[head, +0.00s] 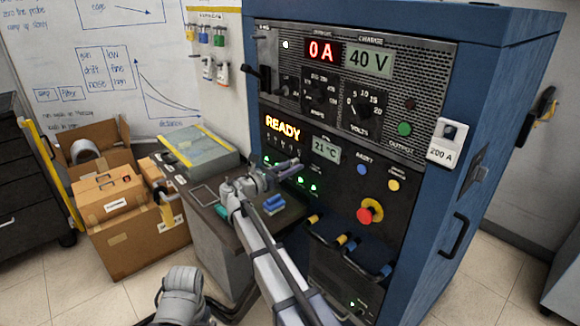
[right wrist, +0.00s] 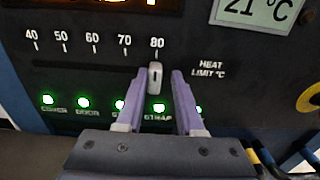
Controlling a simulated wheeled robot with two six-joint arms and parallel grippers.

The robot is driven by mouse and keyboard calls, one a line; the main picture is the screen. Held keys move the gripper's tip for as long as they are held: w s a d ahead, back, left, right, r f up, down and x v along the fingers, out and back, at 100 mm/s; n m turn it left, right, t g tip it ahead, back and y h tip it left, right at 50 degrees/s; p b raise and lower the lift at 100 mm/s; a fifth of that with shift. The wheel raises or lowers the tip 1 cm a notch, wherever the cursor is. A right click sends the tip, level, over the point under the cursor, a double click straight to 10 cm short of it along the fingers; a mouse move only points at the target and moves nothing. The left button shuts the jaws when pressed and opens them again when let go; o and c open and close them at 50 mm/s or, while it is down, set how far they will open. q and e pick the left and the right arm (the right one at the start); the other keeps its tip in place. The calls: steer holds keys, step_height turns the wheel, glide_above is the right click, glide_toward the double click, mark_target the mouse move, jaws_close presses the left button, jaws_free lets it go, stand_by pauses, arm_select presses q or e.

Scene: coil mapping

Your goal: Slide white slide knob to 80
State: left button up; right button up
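The white slide knob (right wrist: 155,77) stands upright in the horizontal slot of the black panel, right under the printed 80 at the slot's right end. My right gripper (right wrist: 157,90) has its two purple fingers on either side of the knob. The knob sits nearer the left finger, with a clear gap to the right finger. Whether the left finger touches it I cannot tell. In the head view my right gripper (head: 284,168) is at the panel below the READY display (head: 283,126), and the knob is too small or hidden to make out.
Green lights (right wrist: 83,102) line the panel below the slot. A red emergency knob (head: 369,211) and handles (head: 333,231) stick out on the cabinet's front. Boxes (head: 113,197) stand at left.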

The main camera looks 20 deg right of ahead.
steer(key=shift+o, duration=0.8)
steer(key=v, duration=0.7)
steer(key=shift+a, duration=0.4)
